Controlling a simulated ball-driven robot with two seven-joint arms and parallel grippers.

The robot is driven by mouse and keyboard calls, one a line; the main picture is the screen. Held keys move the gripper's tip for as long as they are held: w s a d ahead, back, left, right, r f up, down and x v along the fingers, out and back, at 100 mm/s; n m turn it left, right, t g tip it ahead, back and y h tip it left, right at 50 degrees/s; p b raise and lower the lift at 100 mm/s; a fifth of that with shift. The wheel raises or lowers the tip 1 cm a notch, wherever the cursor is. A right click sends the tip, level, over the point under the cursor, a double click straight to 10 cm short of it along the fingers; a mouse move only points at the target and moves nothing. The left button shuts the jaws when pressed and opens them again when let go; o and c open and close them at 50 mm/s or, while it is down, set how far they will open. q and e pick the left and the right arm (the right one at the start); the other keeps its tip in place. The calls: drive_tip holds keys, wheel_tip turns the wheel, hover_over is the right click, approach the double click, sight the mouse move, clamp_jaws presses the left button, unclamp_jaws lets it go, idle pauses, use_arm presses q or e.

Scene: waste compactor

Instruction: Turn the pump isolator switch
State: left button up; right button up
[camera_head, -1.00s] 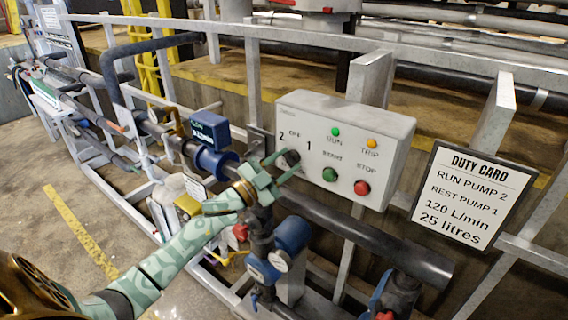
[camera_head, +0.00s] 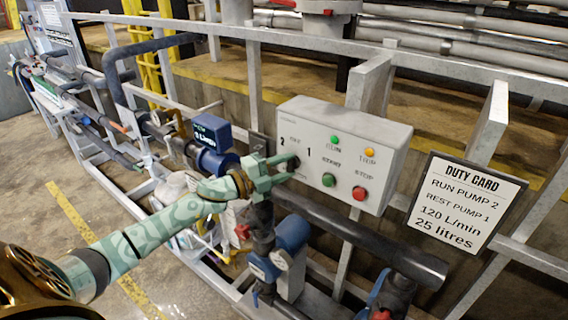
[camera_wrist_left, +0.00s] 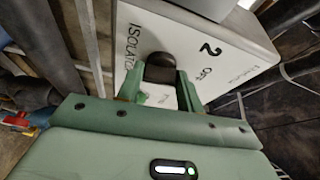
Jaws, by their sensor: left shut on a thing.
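The pump isolator switch is a dark knob (camera_head: 293,163) at the left of the white control box (camera_head: 370,140), between the marks 2 and 1, with OFF above. In the left wrist view the rounded black knob (camera_wrist_left: 160,69) stands between my fingers, with 2 and OFF to its right and ISOLATOR to its left. My left gripper (camera_head: 284,168), pale green, is shut on the knob; it also shows in the left wrist view (camera_wrist_left: 160,90). The fingers partly hide the knob, and I cannot tell which mark it points to. My right gripper is not in view.
The box also has a green light (camera_head: 335,140), an amber light (camera_head: 370,152), a green button (camera_head: 328,180) and a red button (camera_head: 359,193). A duty card (camera_head: 465,205) reading RUN PUMP 2 hangs at right. Pipes and a blue-bodied pump (camera_head: 291,236) lie below.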

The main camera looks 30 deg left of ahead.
use_arm(q)
drive_tip(key=shift+m+g+p, duration=0.3)
drive_tip(key=shift+m, duration=0.2)
drive_tip(key=o, duration=1)
drive_tip(key=b+v, duration=0.3)
drive_tip(key=v, duration=1.3)
drive_tip(key=shift+s, duration=0.25)
